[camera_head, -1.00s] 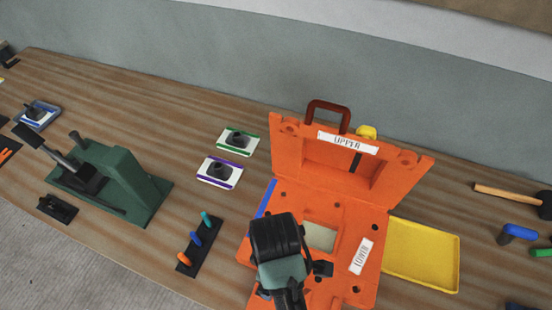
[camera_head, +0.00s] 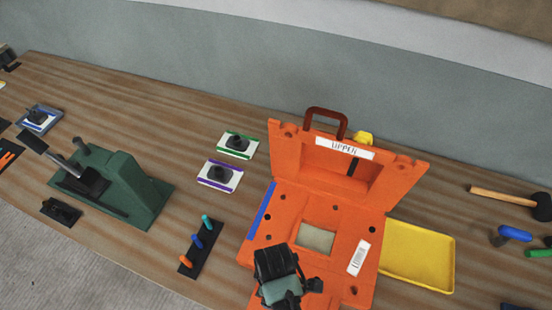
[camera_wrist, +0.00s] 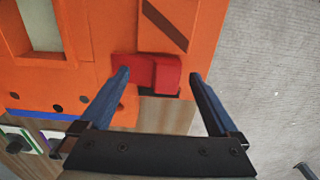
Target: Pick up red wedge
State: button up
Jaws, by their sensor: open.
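The red wedge (camera_wrist: 150,73) shows in the wrist view at the edge of the orange mould (camera_wrist: 95,25). It lies between my two fingertips as seen there, with a dark part under its right end. My gripper (camera_wrist: 160,75) is open, with its two fingers apart on either side of the wedge in the picture; I cannot tell how far above it they are. In the head view my wrist hides the near left part of the orange mould (camera_head: 285,200), and I do not see the wedge there.
The mould's hinged upper half (camera_head: 285,155) stands raised at the back. A yellow tray (camera_head: 440,275) is at right. A dark strip with coloured pegs (camera_head: 197,236) and a green press (camera_head: 140,190) are at left. Grey floor (camera_wrist: 270,60) lies beyond the table edge.

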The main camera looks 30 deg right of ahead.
jog(key=shift+s, duration=0.1)
jog(key=c, duration=1.5)
